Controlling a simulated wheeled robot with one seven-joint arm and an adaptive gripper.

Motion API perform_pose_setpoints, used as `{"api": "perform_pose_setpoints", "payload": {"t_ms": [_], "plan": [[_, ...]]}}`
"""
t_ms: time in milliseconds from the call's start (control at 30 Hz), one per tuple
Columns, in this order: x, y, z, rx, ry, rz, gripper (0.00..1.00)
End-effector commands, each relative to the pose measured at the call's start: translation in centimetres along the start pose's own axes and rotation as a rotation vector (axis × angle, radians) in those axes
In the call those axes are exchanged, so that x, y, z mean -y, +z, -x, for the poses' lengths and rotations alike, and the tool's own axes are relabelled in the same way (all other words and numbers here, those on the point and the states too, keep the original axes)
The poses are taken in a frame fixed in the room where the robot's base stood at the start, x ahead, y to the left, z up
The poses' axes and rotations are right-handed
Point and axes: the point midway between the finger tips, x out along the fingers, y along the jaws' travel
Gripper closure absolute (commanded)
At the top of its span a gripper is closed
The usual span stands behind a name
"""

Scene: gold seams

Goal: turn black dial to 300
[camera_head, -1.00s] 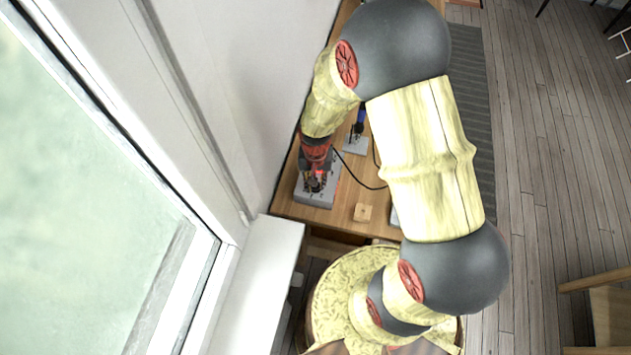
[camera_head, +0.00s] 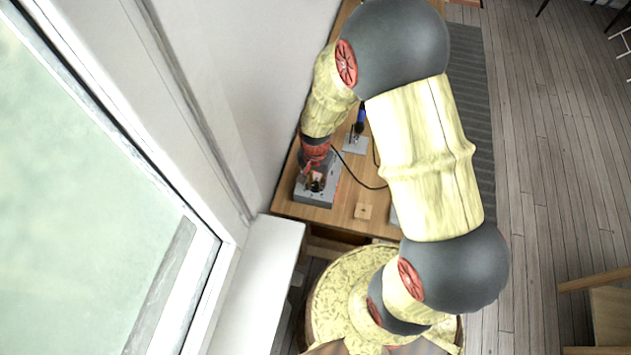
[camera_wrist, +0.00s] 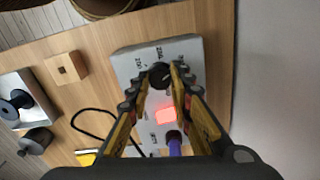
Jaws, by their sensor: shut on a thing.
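The black dial (camera_wrist: 160,73) is on the top face of a grey box (camera_wrist: 128,62), in the wrist view. My gripper (camera_wrist: 161,76) is shut on the dial, with a fingertip on each side of it. Printed numbers stand around the dial; they are too small and tilted to read surely, and I cannot tell the dial's setting. A red lit patch (camera_wrist: 166,114) shows on the box between my fingers. In the head view my gripper (camera_head: 315,184) is over the grey box (camera_head: 318,201), and the dial is hard to make out there.
A purple plug or cable (camera_wrist: 174,146) joins the box near the red patch. A black cable (camera_wrist: 88,110) curves over the wooden table (camera_wrist: 100,88). A small wooden block (camera_wrist: 67,68) and a stand with a dark spool (camera_wrist: 18,100) are to the left. A pale wall (camera_wrist: 270,70) is close on the right.

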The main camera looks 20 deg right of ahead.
Motion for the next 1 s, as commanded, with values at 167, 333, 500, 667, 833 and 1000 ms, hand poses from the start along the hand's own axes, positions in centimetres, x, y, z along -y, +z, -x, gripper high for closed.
{"api": "perform_pose_setpoints", "payload": {"t_ms": [167, 333, 500, 667, 833, 1000], "plan": [[0.1, -0.1, 0.0, -0.001, -0.001, 0.001, 0.78], [0.0, 0.0, 0.0, -0.001, -0.001, 0.001, 0.68], [0.0, 0.0, 0.0, 0.000, 0.000, 0.001, 0.60], [0.0, 0.0, 0.0, 0.000, 0.000, 0.001, 0.60], [0.0, 0.0, 0.4, -0.001, -0.001, 0.001, 0.60], [0.1, -0.1, 2.7, -0.003, -0.003, 0.001, 0.60]]}}
